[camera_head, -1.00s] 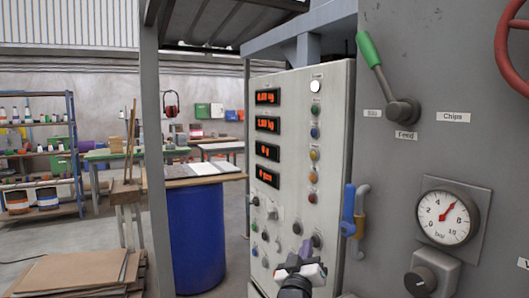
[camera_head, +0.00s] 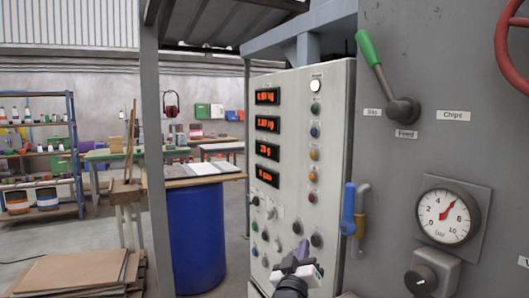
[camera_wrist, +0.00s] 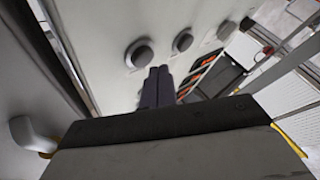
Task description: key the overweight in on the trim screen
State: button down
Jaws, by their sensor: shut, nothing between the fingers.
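A pale control panel (camera_head: 340,110) stands in the middle of the head view. Four orange readouts are stacked on it. The top readout (camera_head: 267,97) and the second readout (camera_head: 267,123) both look like 1.07 kg, blurred. The third readout (camera_head: 267,151) shows a small gram figure, perhaps 23 g. The bottom readout (camera_head: 267,175) is too small to read surely. I cannot tell which one is the trim screen. My gripper (camera_head: 303,248) is shut and empty at the panel's lower part. In the wrist view its fingers (camera_wrist: 158,84) point at the panel, near round dark knobs (camera_wrist: 183,42); contact is unclear.
A column of coloured buttons (camera_head: 314,154) runs beside the readouts. Blue and orange handles (camera_head: 348,208) stick out at the panel's right edge. A grey machine wall carries a green lever (camera_head: 370,50) and a pressure gauge (camera_head: 447,216). A blue drum (camera_head: 198,235) stands left.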

jog(key=shift+a, duration=0.1)
jog(key=shift+s+a+b, duration=0.2)
jog(key=shift+s+a, duration=0.35)
jog(key=shift+a, duration=0.25)
jog(key=shift+s+a+b, duration=0.25)
jog(key=shift+s+a, duration=0.3)
jog(key=shift+a, duration=0.25)
jog(key=shift+s+a+b, duration=0.2)
jog(key=shift+s+a, duration=0.35)
jog(key=shift+a, duration=0.25)
dwell(0.4)
